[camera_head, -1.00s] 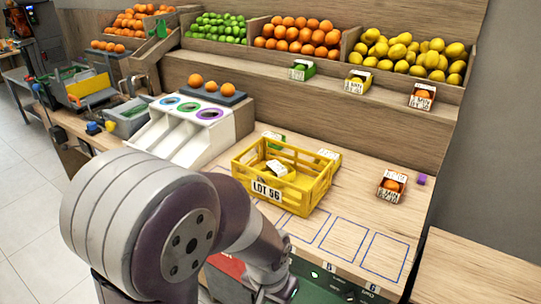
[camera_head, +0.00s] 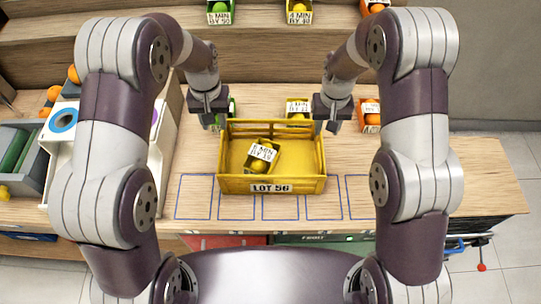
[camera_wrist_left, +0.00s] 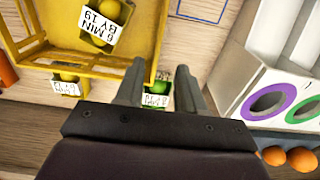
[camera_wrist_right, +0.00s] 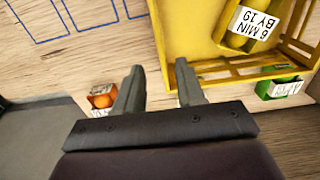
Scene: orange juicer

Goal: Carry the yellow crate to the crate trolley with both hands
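The yellow crate (camera_head: 234,184), labelled LOT 56, stands upright on the wooden counter. It holds a small yellow box (camera_head: 262,155) with a "6 MIN BY 19" label and yellow-green fruit. My left gripper (camera_head: 222,122) points down at the crate's far left corner, my right gripper (camera_head: 328,127) at its far right corner. Both are open and empty. In the left wrist view the fingers (camera_wrist_left: 158,75) spread about a crate side wall; in the right wrist view the fingers (camera_wrist_right: 160,75) do likewise. Whether they touch it is unclear. I cannot identify the crate trolley.
Small labelled fruit boxes stand behind the crate: a green one (camera_wrist_right: 278,88), a yellow one (camera_head: 298,107) and an orange one (camera_head: 371,116). The white chute unit (camera_head: 60,150) is left. Blue outlined squares (camera_head: 195,197) mark the counter front. A red knob (camera_head: 482,267) shows lower right.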

